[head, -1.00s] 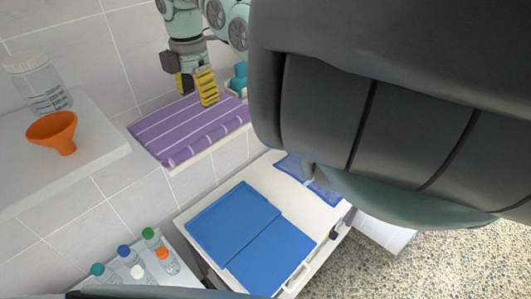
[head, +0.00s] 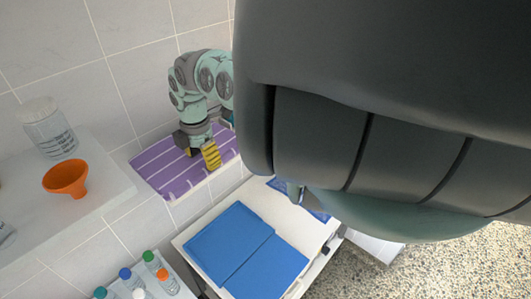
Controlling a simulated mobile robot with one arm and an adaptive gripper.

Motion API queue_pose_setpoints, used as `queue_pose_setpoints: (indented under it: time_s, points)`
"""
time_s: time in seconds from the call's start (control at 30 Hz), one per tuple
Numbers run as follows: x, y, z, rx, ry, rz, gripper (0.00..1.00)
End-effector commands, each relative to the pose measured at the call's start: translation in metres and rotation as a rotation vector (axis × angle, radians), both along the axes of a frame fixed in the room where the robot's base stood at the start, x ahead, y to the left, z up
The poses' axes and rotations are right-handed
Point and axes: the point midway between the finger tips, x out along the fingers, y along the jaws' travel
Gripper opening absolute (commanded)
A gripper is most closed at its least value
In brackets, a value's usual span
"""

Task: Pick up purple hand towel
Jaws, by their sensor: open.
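The purple hand towel (head: 163,173) has pale stripes and lies flat on a narrow wall shelf, left of centre in the head view. My gripper (head: 203,158), with yellow ribbed finger pads, points down over the towel's right-hand part and hides some of it. The gripper is open and nothing shows between its fingers. I cannot tell whether the fingertips touch the towel. My dark arm housing covers the right side of the view.
A white shelf at left holds an orange funnel (head: 66,178) and a clear jar (head: 50,128). Below, a white cart top carries a folded blue towel (head: 245,252). Several capped bottles (head: 150,275) stand at lower left. A tiled wall is behind the purple towel.

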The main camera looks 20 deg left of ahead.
Motion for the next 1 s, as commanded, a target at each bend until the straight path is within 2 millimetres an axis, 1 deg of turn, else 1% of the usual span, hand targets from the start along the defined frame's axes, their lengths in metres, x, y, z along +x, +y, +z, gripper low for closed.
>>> queue_pose_setpoints:
  time_s: [0.03, 0.23, 0.53, 0.57, 1.0]
  points:
    - [-0.003, 0.002, -0.003, 0.002, 0.003, 0.003, 0.57]
    - [-0.002, 0.001, -0.016, 0.0, 0.0, 0.004, 0.57]
    - [-0.001, 0.001, -0.019, 0.0, -0.002, 0.005, 0.57]
    - [-0.001, 0.001, -0.019, 0.0, -0.002, 0.005, 0.61]
    - [-0.001, 0.001, -0.018, 0.001, -0.001, 0.004, 0.16]
